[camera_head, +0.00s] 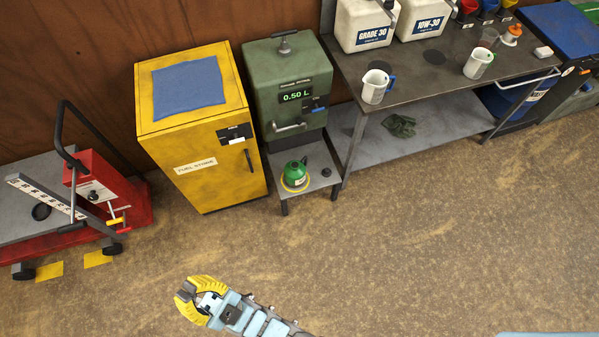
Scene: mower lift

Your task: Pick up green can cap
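The green can (295,175) stands on the low grey stand in front of the green dispenser, with a yellow ring around its base. A small dark round piece (326,172) lies on the same stand to the right of the can. It looks like the can's cap, but it is too small to be sure. My gripper (185,290), with yellow fingers, is over the floor at the bottom, well in front of the stand and to its left. Its fingers look apart, with nothing visible between them.
The green dispenser (262,102) reads 0.50 L. The yellow fuel cabinet (212,180) stands left of it, and the metal workbench (430,75) with jugs stands right. A red mower lift (130,205) is at far left. The floor (400,240) between is clear.

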